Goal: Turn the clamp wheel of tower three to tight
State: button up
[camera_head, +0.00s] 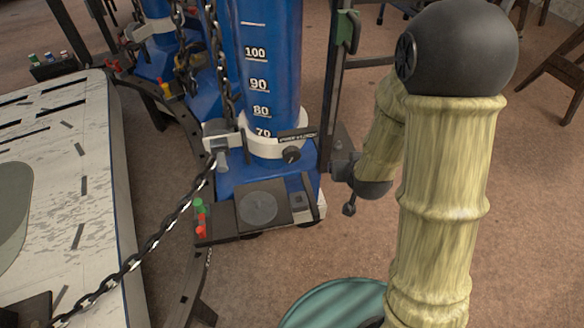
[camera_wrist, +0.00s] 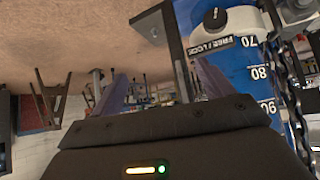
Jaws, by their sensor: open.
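A blue tower (camera_head: 268,60) with a white number scale stands in the middle of the head view. Around it is a white collar (camera_head: 262,146) with a dark round knob (camera_head: 291,155) and a label reading free and lock. I see no tower number and cannot confirm this is tower three or its clamp wheel. The wrist view shows the knob (camera_wrist: 215,18) upside down at the upper right. My gripper (camera_wrist: 163,86) is open, its two purple-grey fingers apart, with nothing visibly held. The knob lies outside its fingers, to the right.
Chains (camera_head: 150,243) hang in front and left. A pale table (camera_head: 100,190) fills the left. More blue towers (camera_head: 160,55) stand behind. Carpet (camera_head: 290,255) in front is clear.

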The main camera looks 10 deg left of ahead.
jog(key=a+f+n+t+y+b, duration=0.2)
jog(key=a+f+t+b, duration=0.2)
jog(key=f+b, duration=0.3)
jog(key=a+f+n+t+y+b, duration=0.2)
jog(key=a+f+b, duration=0.5)
jog(key=f, duration=0.4)
jog(key=shift+t+y+b, duration=0.35)
jog(key=shift+t+y, duration=0.15)
jog(key=shift+t, duration=0.6)
jog(key=shift+w+f+b, duration=0.15)
jog(key=shift+f+b, duration=0.05)
jog(key=shift+b, duration=0.15)
jog(key=b, duration=0.5)
send_near(292, 158)
jog(key=x, duration=0.9)
jog(key=shift+w+r, duration=0.1)
jog(key=shift+w, duration=0.25)
jog(key=c, duration=1)
